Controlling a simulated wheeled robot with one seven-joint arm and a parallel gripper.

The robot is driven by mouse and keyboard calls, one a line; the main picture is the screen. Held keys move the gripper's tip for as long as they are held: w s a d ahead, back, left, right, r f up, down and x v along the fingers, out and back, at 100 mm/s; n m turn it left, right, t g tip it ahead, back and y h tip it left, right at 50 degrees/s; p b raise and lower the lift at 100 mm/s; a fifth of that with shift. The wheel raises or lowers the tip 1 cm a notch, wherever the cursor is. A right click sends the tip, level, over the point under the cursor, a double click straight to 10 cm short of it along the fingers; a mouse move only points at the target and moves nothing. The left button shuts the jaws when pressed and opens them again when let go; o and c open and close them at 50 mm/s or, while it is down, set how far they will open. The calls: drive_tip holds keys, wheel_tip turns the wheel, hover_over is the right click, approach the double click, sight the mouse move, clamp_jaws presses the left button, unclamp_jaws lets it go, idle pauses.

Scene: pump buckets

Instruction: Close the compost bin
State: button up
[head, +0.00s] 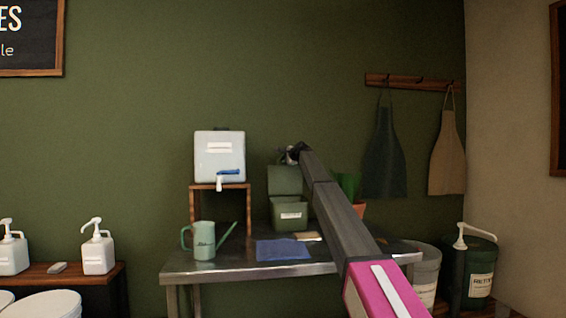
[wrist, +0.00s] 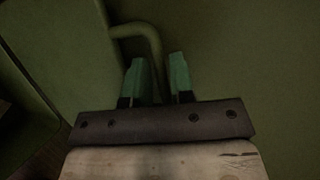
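The compost bin (head: 290,216) is a small green box with a pale label, standing on the metal table. Its lid (head: 285,180) stands up, open, at the back. My gripper (head: 295,152) is at the top of the lid in the head view, small and dark there. In the wrist view my gripper (wrist: 158,70) has two teal fingers apart, with nothing clearly held. A bent green bar (wrist: 150,38) runs down to the gap between the fingers; I cannot tell if they touch it. A green panel (wrist: 65,50), apparently the lid, fills the left of that view.
The metal table (head: 220,271) also holds a green watering can (head: 203,240), a blue cloth (head: 283,249) and a potted plant (head: 348,185) partly behind my arm. A white dispenser (head: 219,157) stands on a wooden stand left of the bin. Buckets (head: 480,272) stand at right.

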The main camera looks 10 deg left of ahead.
drive_tip(key=shift+x, duration=1.25)
clamp_jaws()
drive_tip(key=shift+s, duration=0.15)
